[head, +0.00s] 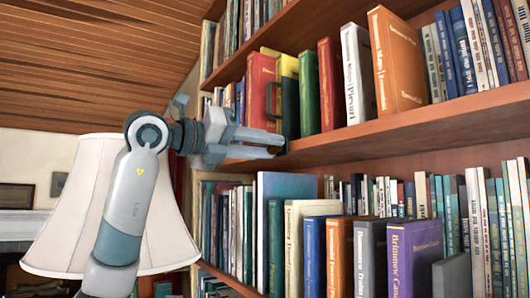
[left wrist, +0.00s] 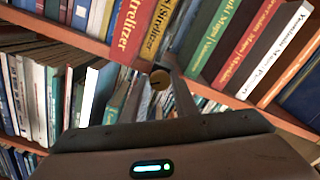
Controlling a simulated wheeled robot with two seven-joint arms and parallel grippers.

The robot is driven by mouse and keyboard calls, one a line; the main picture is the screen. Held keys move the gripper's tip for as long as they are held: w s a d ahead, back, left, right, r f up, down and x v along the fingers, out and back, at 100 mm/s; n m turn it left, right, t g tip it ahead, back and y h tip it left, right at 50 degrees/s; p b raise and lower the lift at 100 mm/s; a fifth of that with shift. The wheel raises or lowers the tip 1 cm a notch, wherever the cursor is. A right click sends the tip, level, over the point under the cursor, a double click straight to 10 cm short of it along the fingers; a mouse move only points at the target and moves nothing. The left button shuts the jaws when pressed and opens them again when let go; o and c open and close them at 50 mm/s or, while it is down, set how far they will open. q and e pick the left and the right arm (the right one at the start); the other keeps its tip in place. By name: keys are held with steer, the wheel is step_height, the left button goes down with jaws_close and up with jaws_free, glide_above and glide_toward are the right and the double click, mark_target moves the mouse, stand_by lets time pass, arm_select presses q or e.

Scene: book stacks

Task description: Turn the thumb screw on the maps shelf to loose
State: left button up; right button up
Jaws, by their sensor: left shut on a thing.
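My left gripper (head: 281,145) reaches in from the left to the front edge of the maps shelf (head: 400,130), the middle board in the head view. In the left wrist view a small round brass thumb screw (left wrist: 160,79) with a dark mark across its face sits at the gripper's tip, below the shelf edge (left wrist: 235,101). The left gripper is shut on this screw. In the head view the fingers hide the screw. How far it is turned is hard to tell. My right gripper is in neither view.
Several upright books stand on the maps shelf, including an orange one (head: 398,62) and a red one (head: 330,84). More books fill the shelf below, with a purple one (head: 415,258) near the front. A white lampshade (head: 75,205) stands behind my left arm.

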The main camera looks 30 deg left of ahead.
arm_select(q)
steer(key=shift+n+b, duration=0.5)
steer(key=shift+n, duration=1)
steer(key=o, duration=1.1)
steer(key=shift+c, duration=0.2)
